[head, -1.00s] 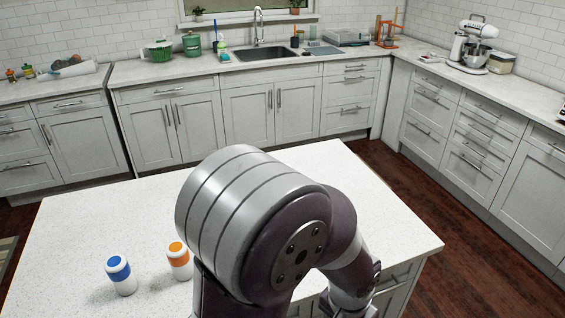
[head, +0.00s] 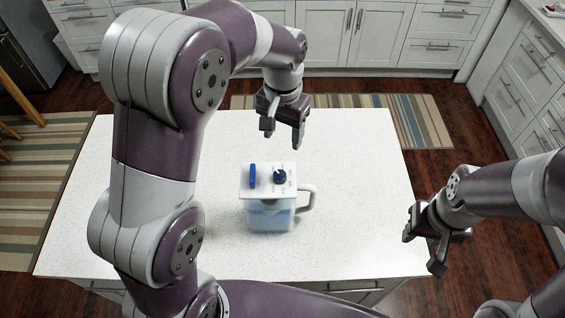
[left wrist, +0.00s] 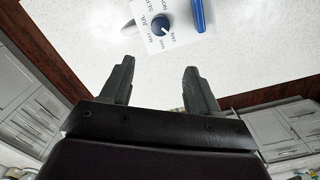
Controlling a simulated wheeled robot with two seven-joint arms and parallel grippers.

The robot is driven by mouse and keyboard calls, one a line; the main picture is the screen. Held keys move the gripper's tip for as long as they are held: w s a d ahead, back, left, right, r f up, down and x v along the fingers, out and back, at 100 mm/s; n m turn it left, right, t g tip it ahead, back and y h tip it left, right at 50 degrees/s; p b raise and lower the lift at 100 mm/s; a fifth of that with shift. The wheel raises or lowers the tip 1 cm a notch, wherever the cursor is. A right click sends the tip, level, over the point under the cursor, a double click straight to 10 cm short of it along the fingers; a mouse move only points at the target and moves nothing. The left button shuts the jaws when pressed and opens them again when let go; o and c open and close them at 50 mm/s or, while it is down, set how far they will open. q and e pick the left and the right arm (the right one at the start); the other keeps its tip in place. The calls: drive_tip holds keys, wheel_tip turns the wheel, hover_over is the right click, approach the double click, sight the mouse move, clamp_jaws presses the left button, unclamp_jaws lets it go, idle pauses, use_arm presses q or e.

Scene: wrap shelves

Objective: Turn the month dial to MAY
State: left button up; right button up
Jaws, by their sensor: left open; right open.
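A clear pitcher (head: 270,218) with pale blue contents stands upright on the white island, its handle to the right. Its white lid (head: 245,190) carries a dark blue round month dial (head: 280,177) and a blue tab (head: 252,176). The dial also shows in the left wrist view (left wrist: 159,25), ringed by month labels; its light pointer mark seems to face near JAN. My left gripper (head: 283,130) is open and empty, above and beyond the lid, apart from the dial. My right gripper (head: 423,250) is open and empty by the island's right edge.
The island top (head: 350,150) is clear around the pitcher. A striped rug (head: 420,120) lies on the floor beyond it and another striped rug (head: 40,190) lies at left. Cabinets (head: 400,40) line the back.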

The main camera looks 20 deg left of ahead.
use_arm(q)
drive_tip(key=b, duration=0.6)
hover_over(279, 175)
drive_tip(key=s, duration=0.1)
drive_tip(key=f, duration=0.6)
drive_tip(key=shift+s+f, duration=0.2)
drive_tip(key=shift+f, duration=0.15)
drive_tip(key=shift+a+f+p, duration=0.1)
drive_tip(key=shift+f+p, duration=0.05)
drive_tip(key=shift+p, duration=0.8)
drive_tip(key=w+f, duration=0.1)
drive_tip(key=f, duration=0.1)
drive_tip(key=w+f, duration=0.1)
drive_tip(key=f, duration=0.1)
drive_tip(key=shift+w+d+p, duration=0.2)
drive_tip(key=shift+p, duration=0.15)
drive_tip(key=shift+s+a, duration=0.1)
drive_tip(key=shift+s, duration=0.6)
drive_tip(key=c, duration=0.4)
drive_tip(key=shift+w, duration=0.3)
drive_tip(key=c, duration=0.7)
drive_tip(key=shift+o, duration=0.2)
drive_tip(key=shift+s, duration=0.1)
use_arm(e)
drive_tip(key=s+f, duration=0.1)
drive_tip(key=f, duration=0.1)
drive_tip(key=s+f, duration=0.2)
drive_tip(key=shift+a, duration=0.15)
